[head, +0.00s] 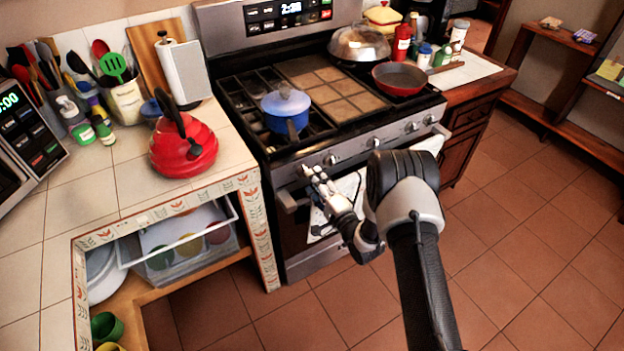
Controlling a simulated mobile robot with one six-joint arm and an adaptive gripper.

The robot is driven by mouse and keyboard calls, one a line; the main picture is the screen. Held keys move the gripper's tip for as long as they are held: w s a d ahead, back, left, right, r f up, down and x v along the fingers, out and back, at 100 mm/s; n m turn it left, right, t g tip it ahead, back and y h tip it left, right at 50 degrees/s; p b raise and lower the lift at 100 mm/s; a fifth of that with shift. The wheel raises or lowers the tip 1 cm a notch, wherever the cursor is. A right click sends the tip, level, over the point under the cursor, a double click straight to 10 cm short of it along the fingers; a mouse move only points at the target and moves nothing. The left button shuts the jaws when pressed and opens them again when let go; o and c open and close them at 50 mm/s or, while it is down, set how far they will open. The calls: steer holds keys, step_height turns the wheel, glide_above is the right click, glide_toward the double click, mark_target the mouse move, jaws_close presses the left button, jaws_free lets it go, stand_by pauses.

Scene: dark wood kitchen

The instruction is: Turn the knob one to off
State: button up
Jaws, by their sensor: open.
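The stove (300,200) stands at the middle with a row of knobs on its steel front panel. The leftmost visible knob (331,160) is just above my gripper. Other knobs sit to the right, such as one (373,143) near the panel's middle and one (412,127) further right. My gripper (312,174) is open at the left part of the panel, its fingertips close to the panel. I cannot tell whether it touches a knob, and a knob there may be hidden behind the fingers. The knobs' turn angles are too small to read.
A blue pot (287,112) sits on the left burners, its handle pointing toward the front. A red pan (399,78) and a domed lid (358,45) are at the right. A towel (348,190) hangs on the oven handle. A red kettle (183,145) stands on the left counter.

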steer(key=v, duration=0.9)
steer(key=shift+s+d, duration=0.2)
steer(key=shift+s, duration=0.05)
